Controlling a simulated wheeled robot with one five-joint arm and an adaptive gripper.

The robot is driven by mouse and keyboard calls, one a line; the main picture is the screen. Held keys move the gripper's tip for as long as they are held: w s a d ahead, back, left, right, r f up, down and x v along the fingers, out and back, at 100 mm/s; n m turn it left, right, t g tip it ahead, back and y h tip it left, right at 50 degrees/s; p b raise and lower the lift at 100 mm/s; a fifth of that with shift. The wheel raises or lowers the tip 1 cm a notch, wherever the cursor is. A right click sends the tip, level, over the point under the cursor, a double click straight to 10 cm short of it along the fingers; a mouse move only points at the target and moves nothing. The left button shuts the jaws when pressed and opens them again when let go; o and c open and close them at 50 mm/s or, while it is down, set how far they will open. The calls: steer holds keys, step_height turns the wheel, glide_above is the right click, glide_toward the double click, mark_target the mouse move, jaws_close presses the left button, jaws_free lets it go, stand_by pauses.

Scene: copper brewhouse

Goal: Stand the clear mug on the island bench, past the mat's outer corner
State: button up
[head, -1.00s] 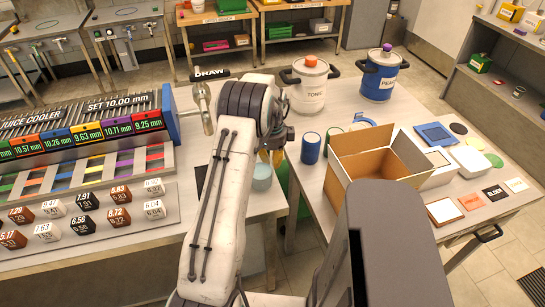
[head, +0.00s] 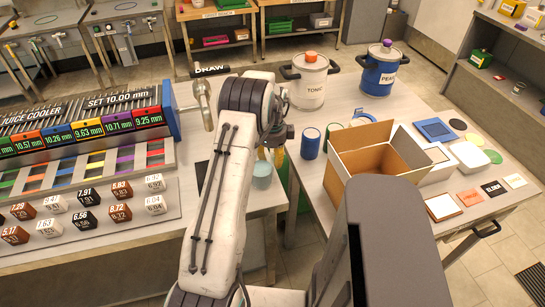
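The clear mug (head: 262,175) looks pale blue and see-through. It stands upright near the right edge of the left bench (head: 222,228), just below the end of my arm. A dark mat (head: 203,176) lies to its left, partly hidden by my arm. My gripper (head: 276,156) points down behind the wrist, close above or behind the mug. Its fingers are mostly hidden, so I cannot tell whether they touch the mug or how far they are open.
A right bench (head: 312,183) stands across a narrow gap. It holds an open cardboard box (head: 350,160), a blue cup (head: 310,144), a white TONIC keg (head: 309,85) and a blue keg (head: 379,75). The juice cooler (head: 90,130) and numbered cubes fill the left bench's left side.

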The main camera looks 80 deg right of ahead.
mark_target(273, 150)
steer(key=shift+r, duration=0.1)
step_height(273, 150, up, 2)
steer(key=shift+r, duration=0.25)
steer(key=shift+r+b, duration=0.3)
steer(key=shift+b, duration=0.6)
step_height(273, 150, up, 7)
steer(key=b, duration=0.3)
steer(key=shift+w+a+r, duration=0.1)
steer(key=shift+r, duration=0.8)
steer(key=shift+a, duration=0.1)
